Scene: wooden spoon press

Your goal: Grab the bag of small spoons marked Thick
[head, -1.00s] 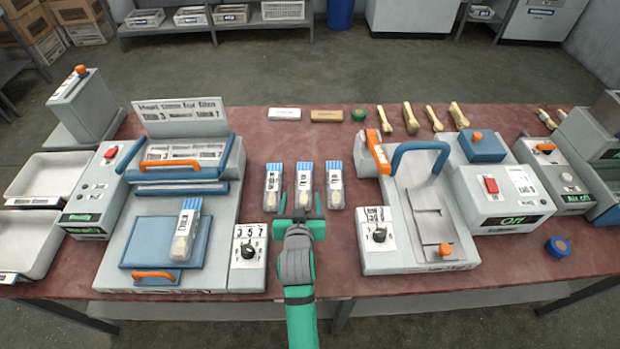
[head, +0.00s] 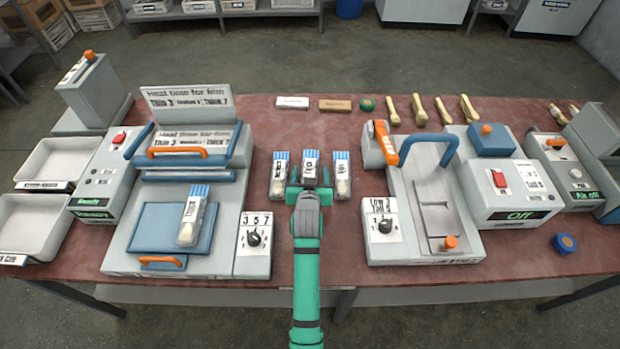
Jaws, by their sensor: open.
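Three small clear bags with blue-striped tops and pale spoons stand in a row mid-table: a left bag (head: 280,178), a middle bag (head: 311,158) and a right bag (head: 342,178). A fourth such bag (head: 193,216) lies on the blue plate of the left press. Their dark labels are too small to read surely, so I cannot tell which says Thick. My green gripper (head: 310,180) is open at the middle bag, its fingers to either side. The gripper hides the bag's lower part; I cannot tell if they touch.
The left press (head: 225,200) with its dial box (head: 254,255) and the right press (head: 435,205) with its dial box (head: 381,235) flank the bags. Wooden spoons (head: 418,110) and small blocks (head: 338,105) lie behind. The table (head: 318,265) is bare in front of the bags.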

